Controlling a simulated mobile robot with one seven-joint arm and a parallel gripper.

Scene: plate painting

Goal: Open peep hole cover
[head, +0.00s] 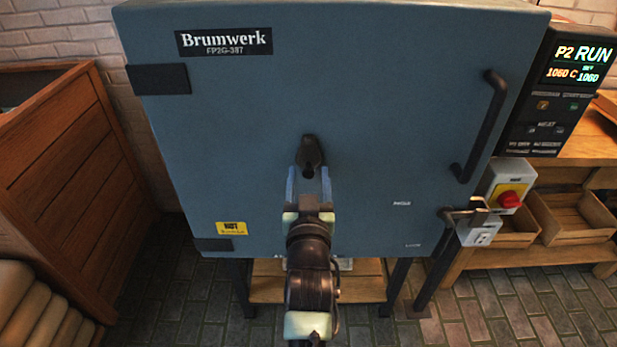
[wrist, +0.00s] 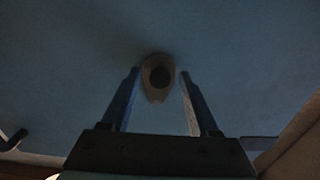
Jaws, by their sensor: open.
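In the wrist view the cover (wrist: 158,76) shows as a brownish oval with a dark round middle. My gripper (head: 308,172) is in front of the door at the cover's lower end. Its two blue fingers are apart, one on each side of the cover, and the wrist view shows the open gripper (wrist: 158,78) with a gap at both sides. I cannot tell how deep the fingers reach.
A black door handle (head: 482,125) is at the door's right. A control panel (head: 568,85) reads RUN and 1060 C. A red switch (head: 509,199) and latch (head: 465,213) sit lower right. A wooden crate (head: 75,170) stands left. Space directly before the door is clear around my arm.

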